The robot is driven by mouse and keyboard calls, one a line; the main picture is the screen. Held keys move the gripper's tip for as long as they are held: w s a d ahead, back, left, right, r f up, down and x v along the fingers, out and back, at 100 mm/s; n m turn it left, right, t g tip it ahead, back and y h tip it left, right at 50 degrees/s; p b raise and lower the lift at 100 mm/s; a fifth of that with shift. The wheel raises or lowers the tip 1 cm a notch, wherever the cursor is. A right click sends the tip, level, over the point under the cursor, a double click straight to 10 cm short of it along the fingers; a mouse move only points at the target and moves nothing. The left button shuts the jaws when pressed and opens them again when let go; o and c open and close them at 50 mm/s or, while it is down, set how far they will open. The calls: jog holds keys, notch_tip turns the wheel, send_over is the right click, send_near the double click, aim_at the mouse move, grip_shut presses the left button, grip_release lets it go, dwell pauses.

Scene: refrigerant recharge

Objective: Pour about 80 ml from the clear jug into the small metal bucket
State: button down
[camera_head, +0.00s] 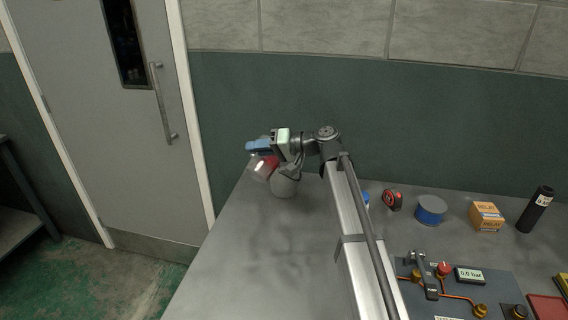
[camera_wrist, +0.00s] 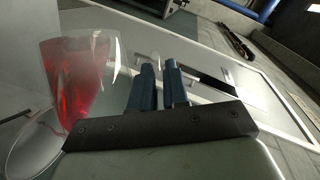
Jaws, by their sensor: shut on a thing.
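The clear jug (camera_head: 262,170) holds red liquid and is tilted, held above the table at its back left. My gripper (camera_head: 259,146) is shut on the jug, on the handle side. In the wrist view the jug (camera_wrist: 78,75) is left of the blue fingers (camera_wrist: 159,85), with the red liquid slanting inside it; the grip on the handle is hard to see. The small metal bucket (camera_head: 284,187) stands on the table just right of and below the jug. Its round rim (camera_wrist: 32,143) shows in the wrist view beneath the jug.
The grey table (camera_head: 255,265) is clear in front of the bucket. A wall stands behind.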

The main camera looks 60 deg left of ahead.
jog(key=shift+w+a+r+m+g+p, duration=0.15)
jog(key=shift+w+a+m+g+p, duration=0.1)
jog(key=shift+w+m+p, duration=0.35)
jog(key=shift+w+a+r+m+g+p, duration=0.1)
jog(key=shift+w+a+m+g+p, duration=0.15)
jog(key=shift+p, duration=0.5)
dwell(1.8)
jog(key=shift+s+d+n+t, duration=0.5)
jog(key=shift+s+d+n, duration=0.1)
jog(key=shift+s+n, duration=0.2)
jog(key=shift+s+d+f+n+t, duration=0.15)
jog(key=shift+s+f+n, duration=0.15)
jog(key=shift+f+n, duration=0.2)
jog(key=shift+s+d+f+n+t, duration=0.15)
jog(key=shift+s+f+n, duration=0.2)
jog(key=shift+f, duration=0.2)
jog(key=shift+a, duration=0.1)
jog(key=shift+s+n+t, duration=0.15)
jog(key=shift+n+t, duration=0.25)
jog(key=shift+s+f, duration=0.1)
jog(key=shift+f, duration=0.25)
jog(key=shift+b, duration=0.3)
